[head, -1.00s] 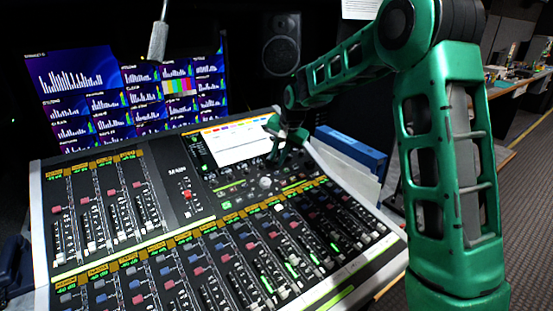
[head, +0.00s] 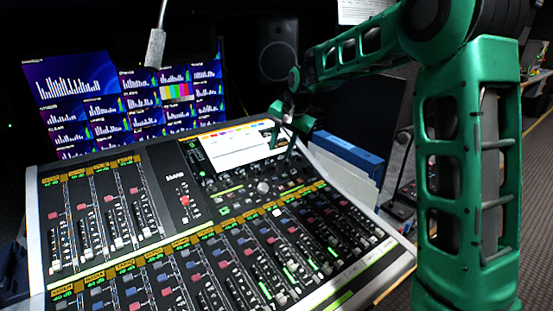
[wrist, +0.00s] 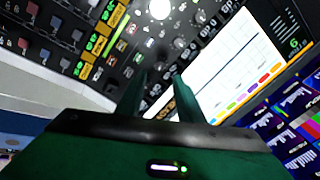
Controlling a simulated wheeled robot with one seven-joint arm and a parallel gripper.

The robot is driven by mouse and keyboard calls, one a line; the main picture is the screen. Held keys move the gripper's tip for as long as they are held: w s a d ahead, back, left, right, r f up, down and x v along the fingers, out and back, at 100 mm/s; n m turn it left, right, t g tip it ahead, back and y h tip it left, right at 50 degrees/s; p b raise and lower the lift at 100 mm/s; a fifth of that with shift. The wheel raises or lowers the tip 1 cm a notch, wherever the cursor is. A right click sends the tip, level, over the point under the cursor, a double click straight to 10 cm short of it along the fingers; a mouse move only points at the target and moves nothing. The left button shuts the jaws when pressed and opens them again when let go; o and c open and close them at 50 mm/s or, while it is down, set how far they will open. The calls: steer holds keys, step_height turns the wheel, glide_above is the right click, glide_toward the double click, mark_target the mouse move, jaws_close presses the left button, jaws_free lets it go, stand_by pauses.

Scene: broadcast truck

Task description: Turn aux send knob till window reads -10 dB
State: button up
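The mixing console's knob section (head: 235,185) lies below the tilted screen, with a large pale knob (head: 263,187) and several small dark knobs. In the wrist view the pale knob (wrist: 159,8) is at the top edge and small dark knobs (wrist: 180,43) sit beyond my fingertips. I cannot tell which is the aux send knob. The screen (head: 235,147) is lit, but no dB reading is legible; it also shows in the wrist view (wrist: 235,60). My gripper (wrist: 161,78) has its two fingers apart with nothing between them. In the head view my gripper (head: 282,136) is over the screen's right edge.
Fader strips (head: 255,255) fill the console's front. A blue binder (head: 348,150) stands right of the console. A monitor wall (head: 130,100) and a speaker (head: 278,50) are behind.

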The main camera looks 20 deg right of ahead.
steer(key=v, duration=0.3)
steer(key=shift+s+r, duration=0.1)
steer(key=shift+r, duration=0.1)
steer(key=s+d+g+h, duration=0.1)
steer(key=s+d, duration=0.4)
steer(key=s, duration=0.3)
steer(key=s+d+n, duration=0.1)
steer(key=s+d, duration=0.3)
steer(key=s, duration=0.4)
steer(key=s+d+g+h, duration=0.1)
steer(key=s+d, duration=0.4)
steer(key=s, duration=0.2)
steer(key=s+d+f+g, duration=0.1)
steer(key=s+f, duration=0.2)
steer(key=s, duration=0.9)
steer(key=s+f+n+g, duration=0.1)
steer(key=s+f, duration=0.2)
steer(key=s, duration=0.9)
steer(key=shift+d+f+y, duration=0.25)
steer(key=shift+d+y, duration=0.1)
steer(key=shift+y, duration=0.05)
